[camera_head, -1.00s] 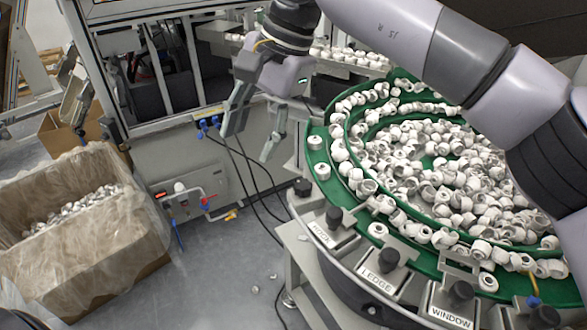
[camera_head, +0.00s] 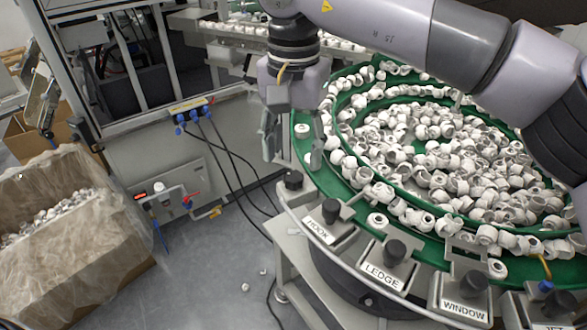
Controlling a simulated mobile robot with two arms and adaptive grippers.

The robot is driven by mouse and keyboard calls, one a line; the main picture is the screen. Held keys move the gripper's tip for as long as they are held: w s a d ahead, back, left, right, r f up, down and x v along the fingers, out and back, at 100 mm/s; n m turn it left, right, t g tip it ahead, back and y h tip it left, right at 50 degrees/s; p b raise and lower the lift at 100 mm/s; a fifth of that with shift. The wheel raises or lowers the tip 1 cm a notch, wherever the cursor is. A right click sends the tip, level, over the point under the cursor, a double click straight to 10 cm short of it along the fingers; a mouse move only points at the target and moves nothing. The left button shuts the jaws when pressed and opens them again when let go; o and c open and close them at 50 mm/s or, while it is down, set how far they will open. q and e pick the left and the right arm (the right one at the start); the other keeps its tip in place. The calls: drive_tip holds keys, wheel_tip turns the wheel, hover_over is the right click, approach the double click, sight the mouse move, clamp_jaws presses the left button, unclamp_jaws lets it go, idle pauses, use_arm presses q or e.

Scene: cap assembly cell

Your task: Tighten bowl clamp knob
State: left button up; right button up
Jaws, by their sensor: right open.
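My right gripper (camera_head: 293,158) hangs from the arm that crosses the top of the view. Its two fingers point down and are spread apart with nothing between them, at the left rim of the green feeder bowl (camera_head: 346,183). A small black knob (camera_head: 293,180) stands on the bowl's outer edge just below the fingers, with a gap between. More black knobs stand along the front rim: one by the HOOK label (camera_head: 331,209), one by LEDGE (camera_head: 395,252) and one by WINDOW (camera_head: 473,284). No label tells which is the bowl clamp knob. My left gripper is not in view.
The bowl is full of white caps (camera_head: 425,150). A lined carton (camera_head: 75,235) with caps stands at the left. A machine cabinet (camera_head: 205,150) with blue fittings and dark hanging cables is behind. The grey floor (camera_head: 205,285) is mostly clear, with a few loose caps.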

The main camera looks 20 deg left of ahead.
sight(294, 176)
wheel_tip(294, 176, down, 5)
drive_tip(key=shift+r, duration=0.1)
idle(0.3)
drive_tip(key=c, duration=1.2)
drive_tip(key=shift+o, duration=0.2)
